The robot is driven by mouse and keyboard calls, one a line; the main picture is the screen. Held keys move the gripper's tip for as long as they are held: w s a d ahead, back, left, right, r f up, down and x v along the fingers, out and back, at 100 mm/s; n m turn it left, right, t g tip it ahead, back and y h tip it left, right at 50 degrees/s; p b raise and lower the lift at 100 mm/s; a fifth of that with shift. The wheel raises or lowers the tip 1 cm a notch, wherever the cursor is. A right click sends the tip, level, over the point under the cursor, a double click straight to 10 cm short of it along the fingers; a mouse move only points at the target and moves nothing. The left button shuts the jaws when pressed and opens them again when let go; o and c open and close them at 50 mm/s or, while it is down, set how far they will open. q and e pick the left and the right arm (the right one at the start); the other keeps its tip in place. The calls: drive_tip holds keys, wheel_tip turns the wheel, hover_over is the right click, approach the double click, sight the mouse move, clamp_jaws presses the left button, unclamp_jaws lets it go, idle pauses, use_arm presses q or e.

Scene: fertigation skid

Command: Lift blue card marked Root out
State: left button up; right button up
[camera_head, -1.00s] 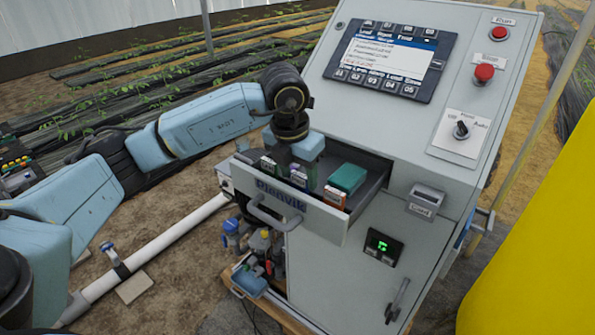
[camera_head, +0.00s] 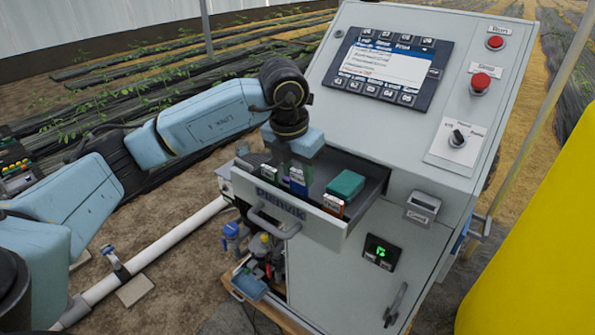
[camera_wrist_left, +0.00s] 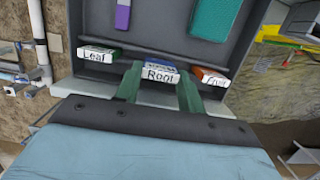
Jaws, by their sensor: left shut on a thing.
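The blue card marked Root (camera_wrist_left: 160,74) is between the green fingers of my left gripper (camera_wrist_left: 159,84), which is shut on it. In the head view the blue card (camera_head: 298,187) shows under my left gripper (camera_head: 301,174), at the front of the open drawer (camera_head: 280,206). Its blue face shows below the white label, so it stands higher than the cards beside it. In the wrist view the green card marked Leaf (camera_wrist_left: 97,54) is left of it and the orange card marked Fruit (camera_wrist_left: 209,76) is right of it. My right gripper is not in view.
A teal block (camera_head: 346,184) lies in the drawer, behind the cards. A purple and white item (camera_wrist_left: 123,14) lies there too. The grey cabinet (camera_head: 400,125) with screen and buttons rises behind. A card slot (camera_head: 422,205) sits right of the drawer.

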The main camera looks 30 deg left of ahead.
use_arm(q)
drive_tip(key=shift+r+p, duration=2.2)
drive_tip(key=shift+r, duration=1.45)
